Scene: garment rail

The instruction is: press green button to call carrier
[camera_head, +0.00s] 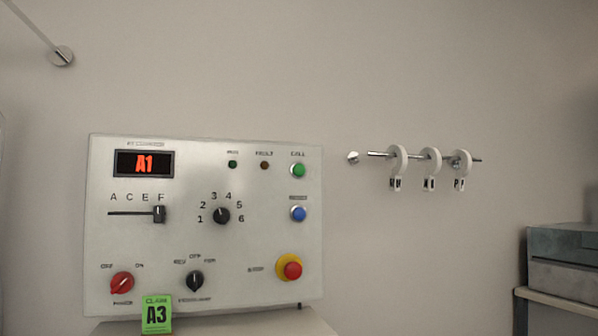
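A metal control panel (260,250) is mounted on the wall at left centre. The green button (299,170), labelled CALL, is at its upper right, with nothing touching it. A display (144,163) shows A1 in red. The slider (159,213) is at F, and the numbered knob (221,215) has an unclear pointer. A blue button (298,213) sits below the green one. A red stop button (291,270) on a yellow ring is lower. A red power knob (122,283) and a black knob (195,281) are at the bottom. Neither of my grippers is in view.
A wall rod (410,156) at right carries white hooks (431,157) with labels. Grey boxes (565,263) sit on a shelf (560,303) at far right. The space before the panel is clear.

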